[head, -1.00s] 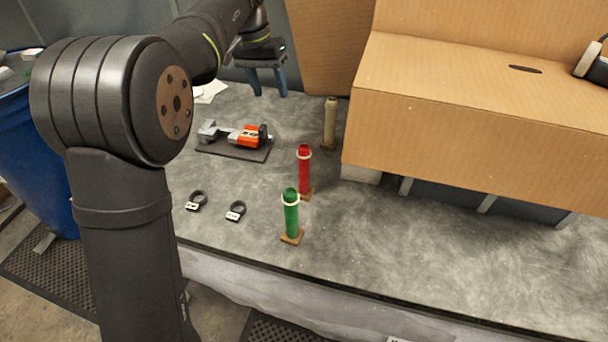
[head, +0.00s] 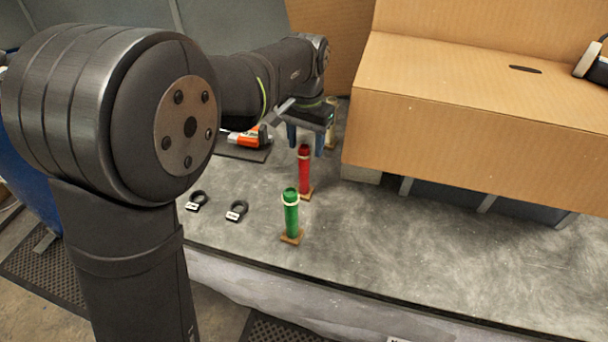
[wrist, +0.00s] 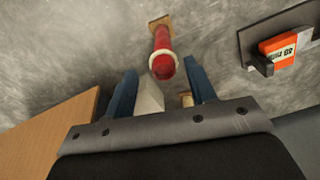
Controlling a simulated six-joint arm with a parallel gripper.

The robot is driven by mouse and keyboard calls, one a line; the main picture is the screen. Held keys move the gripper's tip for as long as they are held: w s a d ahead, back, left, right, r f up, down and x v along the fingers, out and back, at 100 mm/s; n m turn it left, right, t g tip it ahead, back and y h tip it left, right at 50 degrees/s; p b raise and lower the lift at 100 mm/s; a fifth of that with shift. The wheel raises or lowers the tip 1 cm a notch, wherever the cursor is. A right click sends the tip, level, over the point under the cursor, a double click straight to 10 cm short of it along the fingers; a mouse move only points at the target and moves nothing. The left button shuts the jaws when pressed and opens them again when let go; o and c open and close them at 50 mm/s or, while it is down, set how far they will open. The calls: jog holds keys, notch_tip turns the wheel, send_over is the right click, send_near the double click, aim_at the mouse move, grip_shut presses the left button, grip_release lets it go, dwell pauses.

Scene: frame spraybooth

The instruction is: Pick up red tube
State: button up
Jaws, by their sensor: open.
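The red tube (head: 304,173) stands upright on a small brown base on the grey table in the head view. A pale ring sits around it near its top. It also shows in the wrist view (wrist: 162,44), seen from above, beyond the fingertips and roughly in line with the gap between them. The blue fingers also show in the wrist view (wrist: 160,72). I cannot tell the exact distance to the tube.
A green tube (head: 291,214) stands in front of the red one. A beige tube (head: 331,128) stands behind, partly hidden by my arm. A cardboard box (head: 470,120) fills the right. An orange tool (head: 247,138) and two black rings (head: 198,201) lie left. The front right table is clear.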

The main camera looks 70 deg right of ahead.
aim_at(304, 161)
jog(key=f, duration=0.6)
jog(key=shift+w+f, duration=0.2)
grip_shut()
jog(key=shift+r, duration=0.1)
